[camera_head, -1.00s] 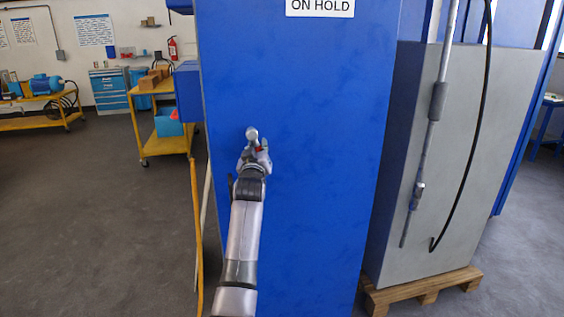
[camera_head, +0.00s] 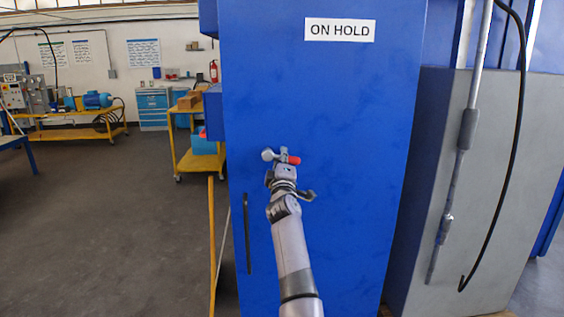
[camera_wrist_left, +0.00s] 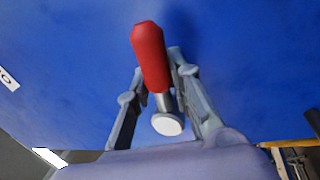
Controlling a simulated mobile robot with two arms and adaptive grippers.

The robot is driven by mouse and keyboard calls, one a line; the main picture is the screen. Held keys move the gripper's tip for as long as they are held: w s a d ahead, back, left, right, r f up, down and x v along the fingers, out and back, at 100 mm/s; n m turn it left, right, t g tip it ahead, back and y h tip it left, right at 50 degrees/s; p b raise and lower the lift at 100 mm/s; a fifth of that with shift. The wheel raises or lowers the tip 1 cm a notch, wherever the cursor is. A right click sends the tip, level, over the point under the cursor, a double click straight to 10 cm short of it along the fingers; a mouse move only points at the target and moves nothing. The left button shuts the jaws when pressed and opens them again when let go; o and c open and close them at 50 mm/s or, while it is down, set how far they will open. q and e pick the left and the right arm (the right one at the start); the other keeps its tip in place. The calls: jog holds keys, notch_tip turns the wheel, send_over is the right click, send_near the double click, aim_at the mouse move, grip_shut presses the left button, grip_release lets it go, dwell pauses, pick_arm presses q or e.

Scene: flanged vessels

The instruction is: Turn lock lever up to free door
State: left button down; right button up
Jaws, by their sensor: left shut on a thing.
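The lock lever has a red grip (camera_head: 294,160) and a round grey hub (camera_head: 268,154) on a blue door (camera_head: 335,110). In the head view the grip points right from the hub, close to level. My left gripper (camera_head: 283,163) is shut on the lever, its arm rising from below. In the left wrist view the red grip (camera_wrist_left: 149,55) passes between the fingers of my left gripper (camera_wrist_left: 157,70), with the pale hub end (camera_wrist_left: 167,124) nearer the palm. A black door handle (camera_head: 248,232) stands upright at the door's left edge. My right gripper is out of view.
An "ON HOLD" sign (camera_head: 340,30) is on the door above the lever. A grey cabinet (camera_head: 480,200) with a pipe and black hose stands to the right. A yellow cart (camera_head: 195,160) is behind on the left. Open floor (camera_head: 110,220) lies at left.

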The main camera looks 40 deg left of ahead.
pick_arm(q)
jog(key=shift+r+n+g+y+p, duration=0.2)
jog(key=shift+r+n+g, duration=0.1)
jog(key=shift+n, duration=0.6)
jog(key=shift+r+n+g+y+p, duration=0.1)
jog(key=shift+r+n+g+y, duration=0.15)
jog(key=shift+n, duration=0.65)
jog(key=c, duration=1.4)
grip_release()
jog(key=shift+s, duration=0.1)
jog(key=v, duration=0.7)
jog(key=shift+s+d+f, duration=0.1)
jog(key=shift+s+d, duration=0.05)
